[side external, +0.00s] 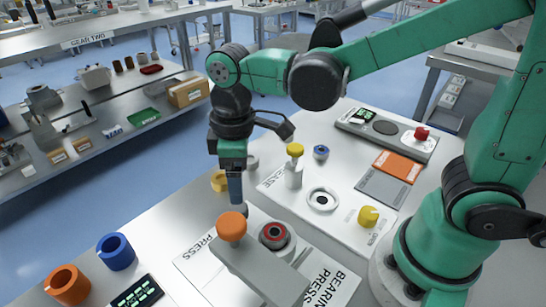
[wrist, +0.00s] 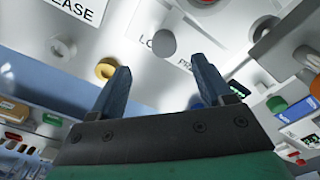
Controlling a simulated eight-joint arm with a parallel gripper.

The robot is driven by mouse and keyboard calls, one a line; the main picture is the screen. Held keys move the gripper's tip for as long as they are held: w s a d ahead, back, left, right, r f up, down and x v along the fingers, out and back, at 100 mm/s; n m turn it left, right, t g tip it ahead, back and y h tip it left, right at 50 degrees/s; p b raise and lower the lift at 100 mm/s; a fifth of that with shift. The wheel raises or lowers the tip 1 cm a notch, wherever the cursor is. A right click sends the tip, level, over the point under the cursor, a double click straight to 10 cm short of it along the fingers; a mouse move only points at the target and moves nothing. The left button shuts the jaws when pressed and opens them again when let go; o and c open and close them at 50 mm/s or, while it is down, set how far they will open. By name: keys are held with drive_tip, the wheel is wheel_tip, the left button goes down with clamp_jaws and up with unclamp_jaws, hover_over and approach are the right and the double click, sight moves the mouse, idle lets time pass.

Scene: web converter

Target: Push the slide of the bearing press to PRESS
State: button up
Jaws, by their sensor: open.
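The bearing press (side external: 262,262) stands at the front middle of the bench, with an orange knob (side external: 232,227) on its grey arm. A PRESS label (side external: 205,246) lies to its left. A grey round knob, which looks like the slide's handle, shows in the wrist view (wrist: 163,43) beside a partly hidden label beginning LO; part of a second label beginning PR is near the right finger. My gripper (side external: 237,202) points down behind the orange knob. Its two blue fingers are open and empty in the wrist view (wrist: 162,66), with the grey knob ahead between their tips. Contact cannot be told.
A red ring with a dark centre (side external: 274,236) sits right of the press arm. A yellow-topped post (side external: 294,165) and a white ring (side external: 322,199) stand behind it. Blue (side external: 116,251) and orange (side external: 67,285) cylinders and a display (side external: 136,295) lie front left.

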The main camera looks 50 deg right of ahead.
sight(238, 208)
drive_tip(key=shift+a+f, duration=0.3)
drive_tip(key=shift+f, duration=2.7)
clamp_jaws()
drive_tip(key=shift+a, duration=0.1)
